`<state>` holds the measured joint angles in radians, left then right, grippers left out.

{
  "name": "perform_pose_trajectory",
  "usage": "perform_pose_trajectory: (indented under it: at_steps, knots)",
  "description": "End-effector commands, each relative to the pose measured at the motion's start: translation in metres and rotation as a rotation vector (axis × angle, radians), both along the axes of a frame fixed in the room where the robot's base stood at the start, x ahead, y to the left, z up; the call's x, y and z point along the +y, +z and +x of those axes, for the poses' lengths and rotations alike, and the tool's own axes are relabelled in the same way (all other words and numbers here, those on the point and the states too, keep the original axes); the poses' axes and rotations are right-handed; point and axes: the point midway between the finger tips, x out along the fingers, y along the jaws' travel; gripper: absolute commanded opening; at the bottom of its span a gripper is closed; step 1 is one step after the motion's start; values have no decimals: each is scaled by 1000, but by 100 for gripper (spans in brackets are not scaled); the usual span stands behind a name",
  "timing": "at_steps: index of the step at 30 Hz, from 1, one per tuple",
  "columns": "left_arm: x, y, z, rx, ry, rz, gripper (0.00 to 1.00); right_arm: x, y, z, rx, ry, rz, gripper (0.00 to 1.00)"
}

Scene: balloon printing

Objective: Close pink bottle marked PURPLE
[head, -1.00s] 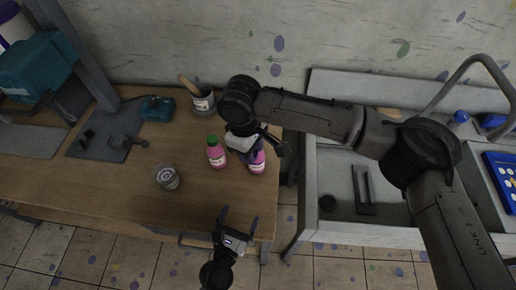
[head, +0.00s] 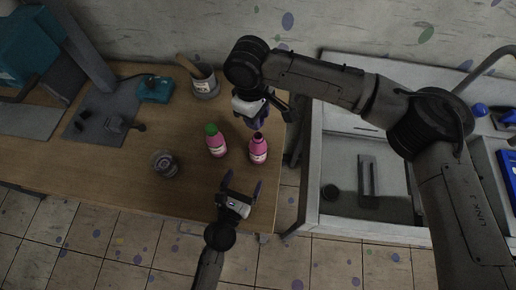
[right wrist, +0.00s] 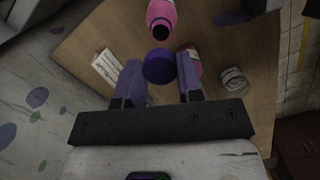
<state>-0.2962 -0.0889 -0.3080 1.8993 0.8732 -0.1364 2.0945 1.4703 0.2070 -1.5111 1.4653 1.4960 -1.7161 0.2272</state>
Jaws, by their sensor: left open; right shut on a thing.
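The uncapped pink bottle (head: 258,150) stands upright on the wooden table near its right edge. Its dark open mouth shows in the right wrist view (right wrist: 159,25). My right gripper (head: 258,118) is above and behind it, apart from it. In the right wrist view this gripper (right wrist: 160,84) is shut on a round purple cap (right wrist: 158,64). My left gripper (head: 241,187) is open and empty, below the uncapped bottle in the head view, fingers pointing toward it. A second pink bottle (head: 216,146) with a green cap stands upright to the left. I cannot read the labels.
A clear jar (head: 164,163) stands left of the bottles. A grey pot (head: 205,84) with a wooden handle and a teal device (head: 156,89) are farther back. A sink unit (head: 352,152) stands right of the table.

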Motion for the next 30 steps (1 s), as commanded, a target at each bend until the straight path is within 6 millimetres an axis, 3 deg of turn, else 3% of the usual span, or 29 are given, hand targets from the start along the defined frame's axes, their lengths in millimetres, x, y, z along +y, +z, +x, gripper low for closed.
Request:
perform_pose_trajectory:
  at_steps: [18, 30]
  knots:
    - [-33, 1, 85, -1, 1, 0, 87, 0, 0, 0, 0, 0, 0, 13]
    - [-43, 0, 107, 0, 0, 0, 87, 0, 0, 0, 0, 0, 0, 13]
